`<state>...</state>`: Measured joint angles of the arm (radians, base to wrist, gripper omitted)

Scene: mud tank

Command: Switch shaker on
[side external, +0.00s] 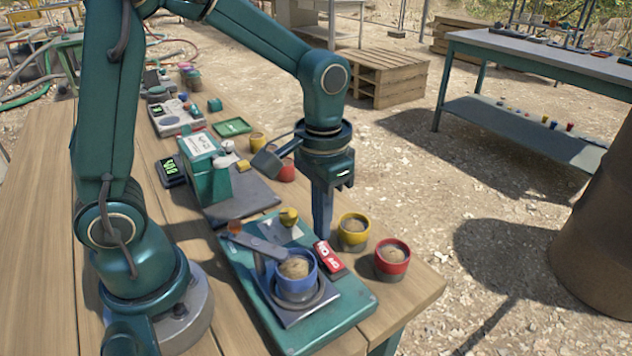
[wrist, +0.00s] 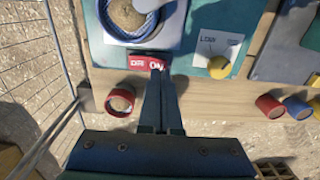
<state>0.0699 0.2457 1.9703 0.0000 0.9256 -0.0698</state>
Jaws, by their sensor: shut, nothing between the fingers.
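The shaker (side external: 340,318) is a green base near the table's front end, with a blue cup (side external: 296,279) of sand on its plate. The blue cup also shows at the top of the wrist view (wrist: 128,22). A red switch (side external: 328,259) with white lettering sits beside the cup; in the wrist view the switch (wrist: 141,62) reads ON at its right end. My gripper (side external: 321,236) is shut and empty, pointing down by the switch. In the wrist view its fingertips (wrist: 158,75) overlap the ON end's near edge. I cannot tell whether they touch.
A yellow cup (side external: 354,237) and a red cup (side external: 392,262) of sand stand close to the right of my gripper. A yellow knob (side external: 289,216) is on the shaker's far end. A green device (side external: 207,172) and other gear stand farther back.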

